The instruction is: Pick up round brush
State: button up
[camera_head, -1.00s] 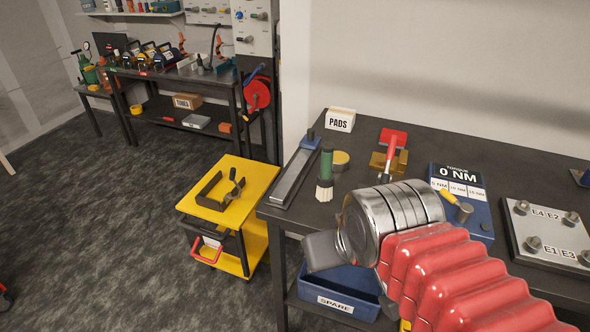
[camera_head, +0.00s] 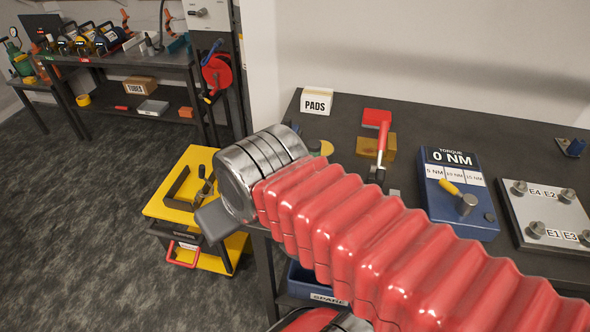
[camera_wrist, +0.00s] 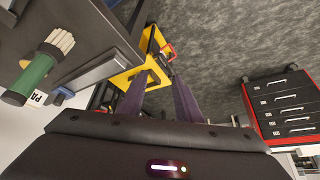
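The round brush (camera_wrist: 38,72), with a green handle and pale bristles, shows at the left of the wrist view, on the dark bench top (camera_wrist: 88,32). In the head view the cart (camera_head: 168,208) is beside my wrist; the fingers cannot be made out there.
On the bench are a PADS box (camera_head: 316,102), a red-handled tool (camera_head: 380,140), a blue torque box (camera_head: 432,205) and a plate with knobs (camera_head: 560,222). A blue SPARE bin (camera_head: 308,280) is below. A red drawer cabinet (camera_wrist: 285,105) shows in the wrist view.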

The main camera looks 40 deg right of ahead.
jog(key=shift+o, duration=0.4)
jog(key=shift+w, duration=0.1)
jog(key=o, duration=0.3)
jog(key=shift+w+d+r, duration=0.15)
jog(key=shift+d+r, duration=0.15)
notch_tip(320, 180, up, 12)
jog(key=f+m+g, duration=0.1)
jog(key=m+g, duration=0.5)
jog(key=m, duration=0.6)
send_over(314, 143)
jog(key=shift+d+r, duration=0.15)
jog(key=shift+r, duration=0.1)
jog(key=shift+f, duration=4.3)
jog(key=shift+f, duration=2.6)
